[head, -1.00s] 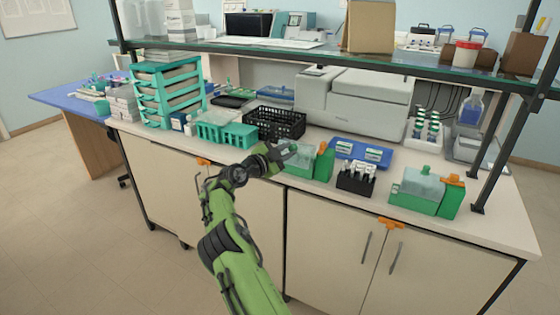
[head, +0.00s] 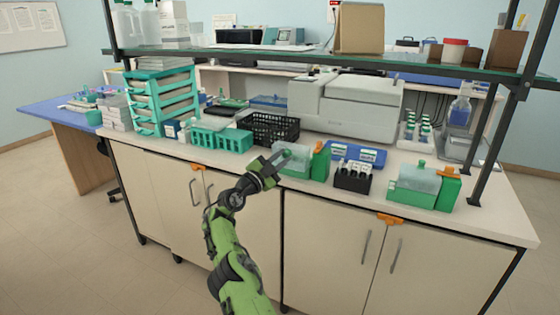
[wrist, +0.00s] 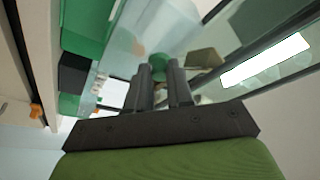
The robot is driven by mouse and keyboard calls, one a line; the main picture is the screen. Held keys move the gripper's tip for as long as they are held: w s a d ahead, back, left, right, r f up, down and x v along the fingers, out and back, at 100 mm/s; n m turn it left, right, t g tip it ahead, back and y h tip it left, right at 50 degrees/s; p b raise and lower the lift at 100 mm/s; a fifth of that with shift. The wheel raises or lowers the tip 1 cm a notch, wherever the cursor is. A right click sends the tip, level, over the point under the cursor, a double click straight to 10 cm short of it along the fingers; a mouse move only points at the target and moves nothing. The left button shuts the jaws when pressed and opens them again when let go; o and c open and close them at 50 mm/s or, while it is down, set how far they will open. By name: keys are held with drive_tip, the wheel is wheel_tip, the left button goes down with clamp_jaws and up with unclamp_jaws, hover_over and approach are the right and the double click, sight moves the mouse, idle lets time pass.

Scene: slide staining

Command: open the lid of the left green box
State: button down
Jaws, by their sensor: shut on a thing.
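The left green box (head: 293,173) stands near the bench's front edge, with a translucent lid (head: 297,160) on it and a taller green part (head: 320,163) at its right end. My gripper (head: 281,157) reaches it from the left front. In the wrist view, my gripper's two dark fingers (wrist: 160,80) are shut on the green knob (wrist: 160,64) of the lid. The pale see-through lid (wrist: 128,42) and green body (wrist: 88,22) also show there. The lid appears to sit on the box; I cannot tell whether there is a gap under it.
A black rack with vials (head: 352,181) stands right of the box, with a blue tray (head: 372,156) behind. A second green box (head: 412,197) is farther right. Teal racks (head: 220,142) and a black basket (head: 272,128) stand left. A glass shelf (head: 300,56) hangs above.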

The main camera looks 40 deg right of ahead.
drive_tip(key=c, duration=1)
unclamp_jaws()
drive_tip(key=v, duration=1.5)
drive_tip(key=shift+a+p, duration=0.35)
drive_tip(key=shift+c, duration=0.5)
